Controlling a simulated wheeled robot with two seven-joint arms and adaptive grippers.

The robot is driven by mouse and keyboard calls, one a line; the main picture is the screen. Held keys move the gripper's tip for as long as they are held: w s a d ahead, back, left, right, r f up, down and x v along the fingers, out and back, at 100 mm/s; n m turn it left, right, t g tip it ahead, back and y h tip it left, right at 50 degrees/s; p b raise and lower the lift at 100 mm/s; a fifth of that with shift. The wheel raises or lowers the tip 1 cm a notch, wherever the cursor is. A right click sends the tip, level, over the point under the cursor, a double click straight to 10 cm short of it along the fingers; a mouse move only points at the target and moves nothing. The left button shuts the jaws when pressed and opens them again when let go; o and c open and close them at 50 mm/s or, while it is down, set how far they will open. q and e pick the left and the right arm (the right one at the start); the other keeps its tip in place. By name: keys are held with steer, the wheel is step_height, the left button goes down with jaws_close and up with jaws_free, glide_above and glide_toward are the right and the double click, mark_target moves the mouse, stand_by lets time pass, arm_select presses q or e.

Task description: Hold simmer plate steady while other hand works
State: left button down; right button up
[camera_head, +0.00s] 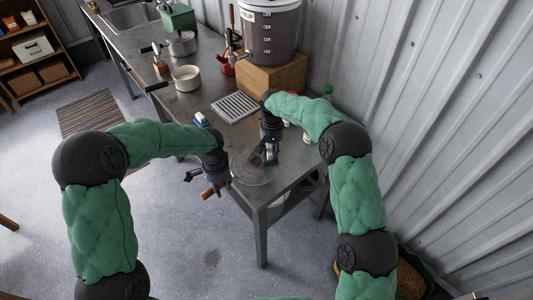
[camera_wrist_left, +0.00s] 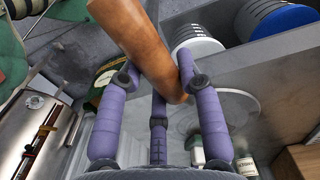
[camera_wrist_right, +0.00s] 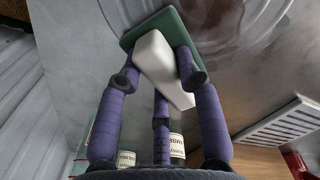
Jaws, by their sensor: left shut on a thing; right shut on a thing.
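The simmer plate (camera_head: 252,176) is a round grey disc lying at the near corner of the metal table; its ringed rim shows in the right wrist view (camera_wrist_right: 268,28), with a brown patch. My left gripper (camera_head: 207,182) is shut on a brown wooden handle (camera_wrist_left: 140,38) beside the table edge. The join between handle and plate is not clear. My right gripper (camera_head: 269,150) is shut on the white grip (camera_wrist_right: 160,62) of a scrubber with a green pad (camera_wrist_right: 178,28), over or against the plate. Whether the pad touches it cannot be told.
A slotted metal grate (camera_head: 236,106) lies behind the plate. A wooden block (camera_head: 272,76) bears a large dispenser. A pale pot (camera_head: 187,78) stands further back. A blue-and-white item (camera_head: 201,119) is by the left table edge. Small labelled jars (camera_wrist_right: 177,147) stand near my right gripper. The corrugated wall is close on the right.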

steer(key=s+a, duration=0.4)
steer(key=a, duration=0.1)
steer(key=shift+s+a, duration=0.25)
steer(key=shift+s, duration=0.15)
steer(key=shift+a+f, duration=0.1)
steer(key=shift+a, duration=0.15)
steer(key=shift+w+a, duration=0.7)
steer(key=shift+w, duration=0.2)
steer(key=shift+w+d, duration=1.2)
steer(key=shift+d, duration=0.25)
steer(key=shift+w+d, duration=1.15)
steer(key=shift+d, duration=0.3)
steer(key=s+a, duration=0.4)
steer(key=a, duration=0.1)
steer(key=shift+s+a, duration=0.25)
steer(key=shift+s, duration=0.1)
steer(key=shift+s+a+r, duration=0.1)
steer(key=shift+a+r, duration=0.05)
steer(key=shift+r, duration=0.05)
step_height(320, 180, up, 8)
